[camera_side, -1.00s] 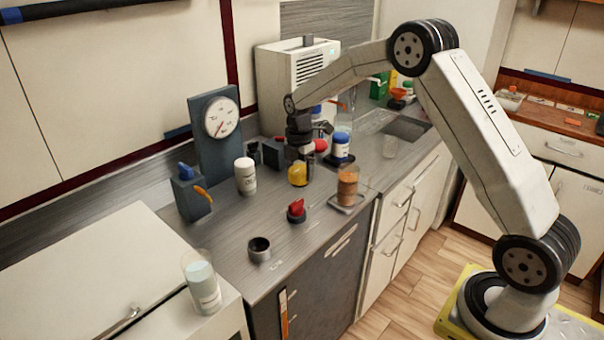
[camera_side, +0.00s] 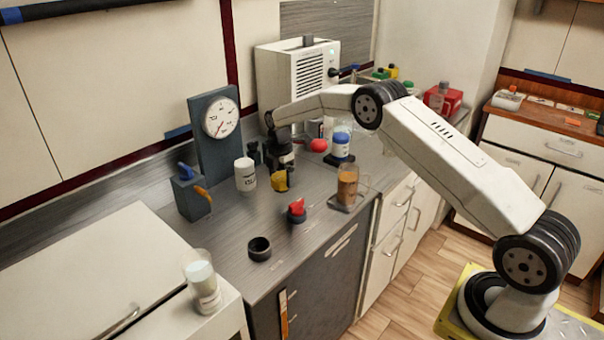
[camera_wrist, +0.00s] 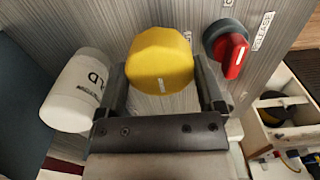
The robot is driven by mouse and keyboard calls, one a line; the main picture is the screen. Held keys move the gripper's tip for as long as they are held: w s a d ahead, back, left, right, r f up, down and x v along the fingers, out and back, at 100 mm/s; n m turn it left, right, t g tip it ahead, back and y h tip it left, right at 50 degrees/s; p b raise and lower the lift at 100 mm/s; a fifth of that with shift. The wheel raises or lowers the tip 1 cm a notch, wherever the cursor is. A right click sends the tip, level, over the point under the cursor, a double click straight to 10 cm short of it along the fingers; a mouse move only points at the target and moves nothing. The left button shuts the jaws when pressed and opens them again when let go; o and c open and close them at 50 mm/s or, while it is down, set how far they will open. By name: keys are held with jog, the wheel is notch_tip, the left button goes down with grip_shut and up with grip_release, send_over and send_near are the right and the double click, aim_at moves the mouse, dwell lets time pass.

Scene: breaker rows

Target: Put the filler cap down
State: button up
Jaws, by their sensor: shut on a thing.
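The yellow filler cap (camera_side: 279,182) is just below my gripper (camera_side: 281,170), over the grey worktop. In the wrist view the cap (camera_wrist: 160,58) sits between the two fingers of my gripper (camera_wrist: 163,84), which is shut on it. I cannot tell whether the cap's underside touches the worktop. A white labelled bottle (camera_side: 245,174) stands left of the cap; in the wrist view it (camera_wrist: 76,92) is close beside the left finger.
A red knob on a dark round base (camera_side: 297,211) is nearer the front, with an open dark cup (camera_side: 259,249) left of it. A mug of brown liquid (camera_side: 347,186) stands to the right. A gauge panel (camera_side: 216,135) rises behind.

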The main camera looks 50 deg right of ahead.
aim_at(279, 186)
jog(key=shift+w+f, duration=0.45)
jog(key=shift+f, duration=0.05)
jog(key=shift+w+d+f, duration=0.1)
jog(key=shift+w+f, duration=0.05)
jog(key=shift+f, duration=1.6)
jog(key=shift+f, duration=0.1)
jog(key=o, duration=0.9)
notch_tip(279, 186, up, 12)
jog(key=shift+r, duration=0.1)
